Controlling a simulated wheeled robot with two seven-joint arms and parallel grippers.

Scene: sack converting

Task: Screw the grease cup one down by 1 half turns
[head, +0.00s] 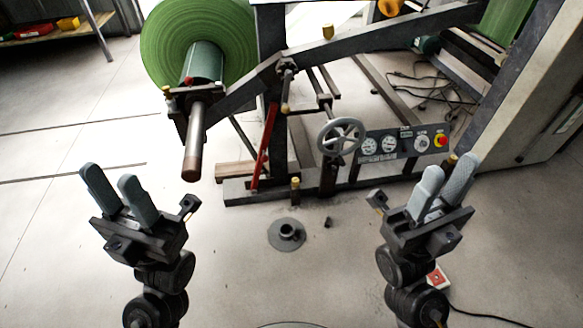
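Several small brass-yellow caps that look like grease cups sit on the unwind stand; I cannot tell which is number one. One is on top of the sloping arm (328,32), one at the roll's shaft bearing (166,90), and one on a low post by the base beam (295,182). Another yellow cap (452,160) shows just behind my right gripper. My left gripper (109,183) is open and empty, over bare floor at the lower left. My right gripper (449,175) is open and empty, in front of the gauge panel. Neither visibly touches a cup.
A green roll (170,40) with a protruding shaft (195,145) is at upper left. A round floor flange (287,234) lies between my grippers.

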